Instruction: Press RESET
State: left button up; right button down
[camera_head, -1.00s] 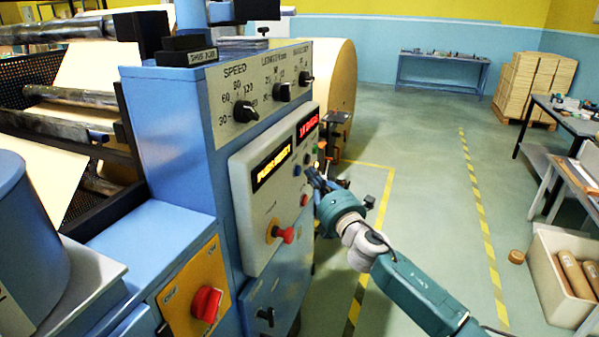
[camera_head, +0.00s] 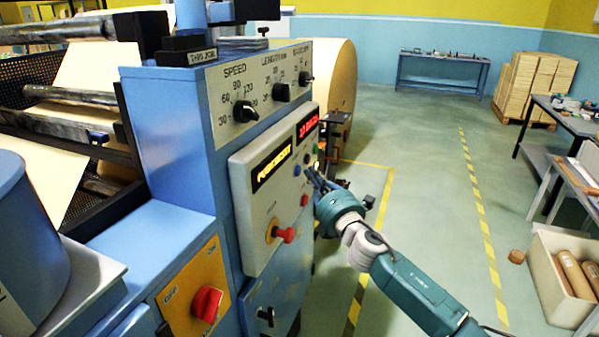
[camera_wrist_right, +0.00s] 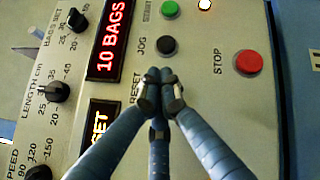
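The RESET label (camera_wrist_right: 135,90) is on the grey control panel (camera_wrist_right: 225,125) in the right wrist view. My right gripper (camera_wrist_right: 160,80) has its fingertips drawn together beside this label, over the spot where a button would sit. The fingertips hide that spot, and I cannot tell whether they touch it. In the head view, my right gripper (camera_head: 313,174) is at the panel's right side, below the red display. Nothing shows held in it. My left gripper is not in view.
Near the fingertips are the black JOG button (camera_wrist_right: 165,45), green START button (camera_wrist_right: 170,8) and red STOP button (camera_wrist_right: 248,62). A red knob (camera_head: 285,235) sticks out lower on the panel. A yellow-lit display (camera_head: 272,163) is left of the gripper.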

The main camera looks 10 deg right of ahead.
jog(key=shift+w+a, duration=0.2)
jog(key=shift+a, duration=0.15)
jog(key=shift+w+a, duration=0.2)
jog(key=shift+a, duration=0.15)
dwell(0.7)
jog(key=shift+d, duration=0.1)
jog(key=shift+s+d, duration=0.45)
jog(key=shift+d, duration=0.1)
jog(key=shift+s+d+p, duration=0.25)
jog(key=shift+s+d, duration=0.45)
jog(key=shift+d, duration=0.35)
jog(key=shift+s+d+p, duration=0.2)
jog(key=shift+s+d, duration=0.5)
jog(key=shift+d, duration=0.35)
